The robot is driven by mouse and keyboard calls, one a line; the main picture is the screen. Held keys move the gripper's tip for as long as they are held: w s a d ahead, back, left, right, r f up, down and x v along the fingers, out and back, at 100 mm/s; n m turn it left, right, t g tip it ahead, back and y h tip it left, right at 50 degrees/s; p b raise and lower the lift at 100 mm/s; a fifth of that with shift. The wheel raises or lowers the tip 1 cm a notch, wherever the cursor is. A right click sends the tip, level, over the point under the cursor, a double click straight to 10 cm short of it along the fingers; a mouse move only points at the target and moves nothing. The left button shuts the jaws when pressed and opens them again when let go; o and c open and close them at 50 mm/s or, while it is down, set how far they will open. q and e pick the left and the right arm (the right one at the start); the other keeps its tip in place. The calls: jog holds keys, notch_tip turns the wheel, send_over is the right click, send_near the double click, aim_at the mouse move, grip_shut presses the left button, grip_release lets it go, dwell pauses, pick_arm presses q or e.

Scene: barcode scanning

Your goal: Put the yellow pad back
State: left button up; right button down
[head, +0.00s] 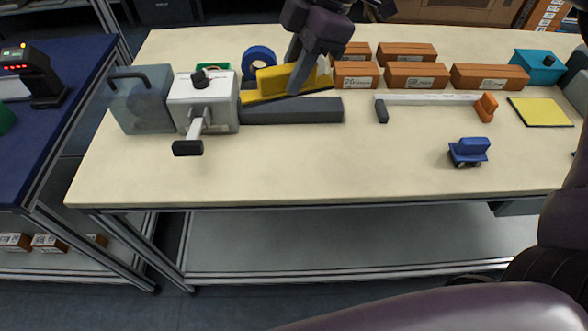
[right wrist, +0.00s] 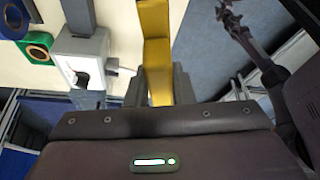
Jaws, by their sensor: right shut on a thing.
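My right gripper (head: 296,78) is shut on a yellow block (head: 270,79), which I take for the yellow pad. It holds the block over the long dark grey bar at the back of the table. In the right wrist view, the yellow block (right wrist: 157,60) stands between the two grey fingers (right wrist: 161,86). Below the block in the head view is a yellow strip with a dark edge (head: 262,97), partly hidden. A flat yellow square with a dark border (head: 540,112) lies at the right. A dark gripper, apparently my left (right wrist: 228,14), shows in the right wrist view; its jaws are unclear.
A white device with a handle (head: 204,100) and a grey-blue box (head: 142,100) stand left of the dark grey bar (head: 292,111). A blue tape roll (head: 259,58) and several orange-brown boxes (head: 416,75) stand behind. A blue stamp-like object (head: 469,152) is at the right. The table's front is clear.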

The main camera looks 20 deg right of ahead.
jog(key=shift+d+m+t, duration=0.25)
jog(key=shift+m+t, duration=0.25)
jog(key=shift+m, duration=0.7)
jog(key=shift+m+b, duration=0.3)
notch_tip(320, 180, down, 14)
jog(key=shift+d+f+b, duration=0.1)
jog(key=shift+f+b, duration=0.1)
jog(key=shift+b, duration=0.95)
jog(key=shift+f, duration=2.7)
jog(key=c, duration=1.3)
grip_release()
jog(key=shift+o, duration=0.2)
jog(key=shift+r, duration=0.1)
